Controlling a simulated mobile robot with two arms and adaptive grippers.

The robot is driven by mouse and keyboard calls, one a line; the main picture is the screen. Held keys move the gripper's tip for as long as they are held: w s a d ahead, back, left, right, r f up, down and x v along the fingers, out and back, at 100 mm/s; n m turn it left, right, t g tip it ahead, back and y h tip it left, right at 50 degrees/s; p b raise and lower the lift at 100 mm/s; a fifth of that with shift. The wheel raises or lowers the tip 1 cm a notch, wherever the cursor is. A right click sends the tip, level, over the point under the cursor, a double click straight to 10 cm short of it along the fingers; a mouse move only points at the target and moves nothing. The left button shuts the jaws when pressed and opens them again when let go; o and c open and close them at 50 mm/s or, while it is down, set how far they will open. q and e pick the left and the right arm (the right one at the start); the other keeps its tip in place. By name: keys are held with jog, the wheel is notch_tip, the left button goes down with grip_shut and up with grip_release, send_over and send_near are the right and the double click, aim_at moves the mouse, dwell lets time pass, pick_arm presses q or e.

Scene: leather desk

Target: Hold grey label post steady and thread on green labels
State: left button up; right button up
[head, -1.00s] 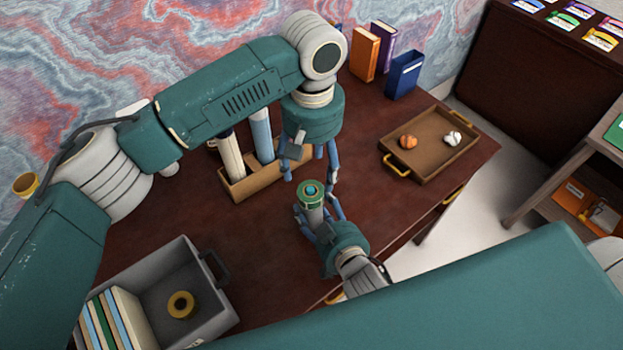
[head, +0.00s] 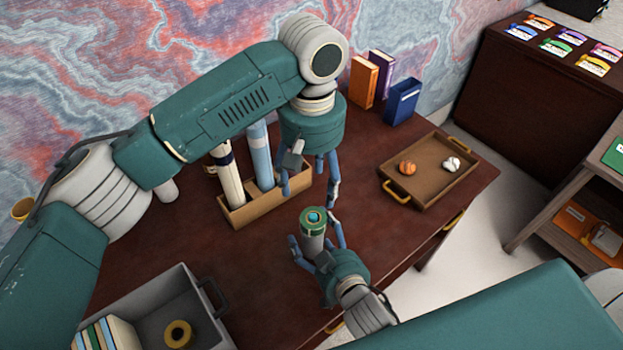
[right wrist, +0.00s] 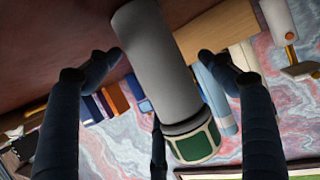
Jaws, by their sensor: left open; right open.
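The grey label post (head: 312,242) stands upright near the desk's front edge. A green label (head: 314,225) is around its top, with a blue tip in the middle; the label also shows in the right wrist view (right wrist: 197,143). My right gripper (head: 316,240) is open, its fingers on either side of the post; in the right wrist view the post (right wrist: 155,60) runs between the spread fingers with gaps. My left gripper (head: 308,190) is open and empty just above and behind the post's top. No other green label is clearly seen on the desk.
A wooden holder with rolled tubes (head: 272,198) stands just behind the post. A brown tray (head: 430,192) with two balls is to the right. Books (head: 364,80) stand at the back. A grey bin (head: 203,335) with a yellow ring (head: 178,334) is front left.

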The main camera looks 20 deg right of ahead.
jog(key=v, duration=1.2)
